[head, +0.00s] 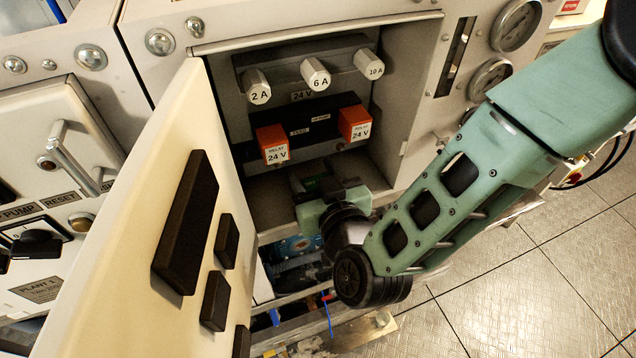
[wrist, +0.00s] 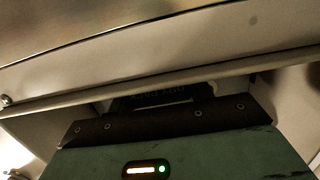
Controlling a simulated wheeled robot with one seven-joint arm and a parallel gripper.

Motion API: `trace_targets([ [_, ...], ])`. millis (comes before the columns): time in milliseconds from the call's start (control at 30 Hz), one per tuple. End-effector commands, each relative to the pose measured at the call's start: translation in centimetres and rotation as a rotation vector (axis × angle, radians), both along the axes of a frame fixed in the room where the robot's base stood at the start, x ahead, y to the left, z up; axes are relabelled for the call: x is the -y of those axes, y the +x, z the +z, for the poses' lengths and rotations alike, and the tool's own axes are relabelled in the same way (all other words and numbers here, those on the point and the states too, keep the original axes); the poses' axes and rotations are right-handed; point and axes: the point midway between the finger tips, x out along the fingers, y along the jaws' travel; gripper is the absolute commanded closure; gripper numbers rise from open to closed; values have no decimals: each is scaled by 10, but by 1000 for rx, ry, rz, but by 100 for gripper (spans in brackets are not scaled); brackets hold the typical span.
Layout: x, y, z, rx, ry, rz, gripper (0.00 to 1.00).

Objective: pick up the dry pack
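My gripper (head: 322,182) reaches into the lower part of the open grey cabinet (head: 270,200), below the two orange relays. Its dark fingers are in shadow, and a small dark green patch shows by them. In the wrist view a black piece with faint lettering (wrist: 160,98) shows just beyond the dark front edge of my green gripper body (wrist: 200,155). I cannot tell whether this piece is the dry pack or whether the fingers touch it. No other dry pack is clearly visible; my gripper hides part of the cabinet floor.
The cream cabinet door (head: 170,200) stands open on the left, close to my gripper. An orange relay (head: 272,144) and another orange relay (head: 355,124) sit above, under the white fuse knobs (head: 316,74). Pipes and hoses lie below. Metal floor (head: 540,270) is clear at right.

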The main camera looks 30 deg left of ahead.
Motion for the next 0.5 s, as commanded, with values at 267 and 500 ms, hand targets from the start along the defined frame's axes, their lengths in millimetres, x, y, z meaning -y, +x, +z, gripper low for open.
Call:
trace_targets([
  [267,0,0,0,1,1,0,72],
  [500,0,0,3,3,2,1,72],
])
